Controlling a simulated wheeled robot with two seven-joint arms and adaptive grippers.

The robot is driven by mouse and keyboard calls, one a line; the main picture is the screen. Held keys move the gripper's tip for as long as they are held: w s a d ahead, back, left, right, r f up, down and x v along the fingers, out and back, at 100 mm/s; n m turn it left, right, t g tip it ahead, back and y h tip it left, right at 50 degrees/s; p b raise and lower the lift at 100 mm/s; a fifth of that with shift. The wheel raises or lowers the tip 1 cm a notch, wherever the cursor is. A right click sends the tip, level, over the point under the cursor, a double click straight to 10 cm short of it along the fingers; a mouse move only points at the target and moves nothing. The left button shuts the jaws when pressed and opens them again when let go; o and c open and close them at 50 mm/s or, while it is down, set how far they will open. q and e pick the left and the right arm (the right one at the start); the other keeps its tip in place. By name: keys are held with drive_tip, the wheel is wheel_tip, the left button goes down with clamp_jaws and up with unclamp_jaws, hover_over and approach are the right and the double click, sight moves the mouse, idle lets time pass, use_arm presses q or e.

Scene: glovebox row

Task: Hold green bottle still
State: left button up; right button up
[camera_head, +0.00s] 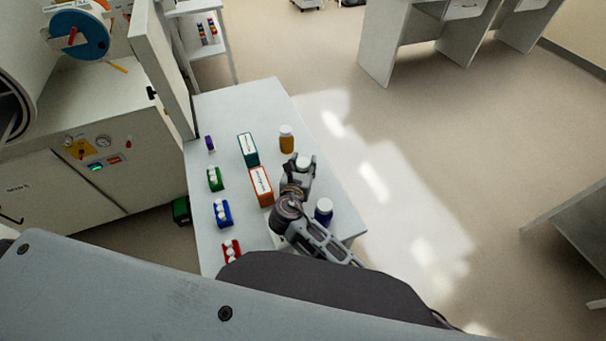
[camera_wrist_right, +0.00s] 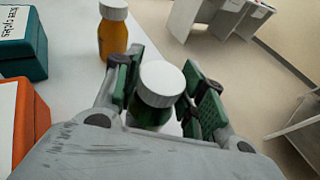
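The green bottle (camera_wrist_right: 149,116) with a white cap stands upright on the table, between the fingers of my right gripper (camera_wrist_right: 162,92) in the wrist view. The green-padded fingers sit close on both sides of it and look shut on it, though the cap hides part of the contact. In the head view my right gripper (camera_head: 299,176) surrounds the bottle, and mostly its white cap (camera_head: 304,161) shows. My left gripper is not in view.
An amber bottle (camera_head: 286,139) stands just beyond the gripper, and a blue bottle (camera_head: 324,211) stands nearer, beside my arm. A teal box (camera_head: 248,149) and an orange box (camera_head: 261,186) lie to the left. Small coloured racks line the table's (camera_head: 222,115) left side.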

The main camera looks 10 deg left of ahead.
drive_tip(key=c, duration=0.5)
clamp_jaws()
drive_tip(key=shift+r, duration=5)
